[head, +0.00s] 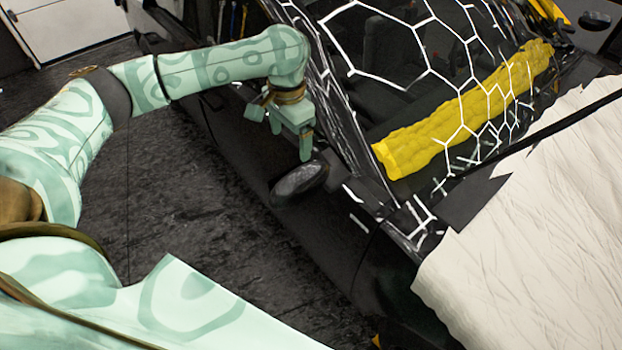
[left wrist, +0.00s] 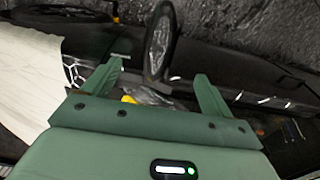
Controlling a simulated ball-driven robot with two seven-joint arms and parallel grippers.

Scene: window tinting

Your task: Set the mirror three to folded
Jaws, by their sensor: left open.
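A dark oval side mirror (head: 300,180) stands out from the side of the black car, below the windshield's near corner. It also shows in the left wrist view (left wrist: 159,42), upright in the picture and sticking out from the car body. My left gripper (head: 305,152) is just above the mirror in the head view. In the left wrist view its two fingers (left wrist: 158,85) are spread apart, with the mirror's base end between and beyond them. The gap between them looks empty, and I cannot tell whether a finger touches the mirror. My right gripper is not in view.
The windshield (head: 400,80) carries a white honeycomb pattern, with a yellow bumpy roll (head: 465,110) along its lower edge. A cream cloth (head: 540,230) covers the hood. Dark floor (head: 190,220) beside the car is clear.

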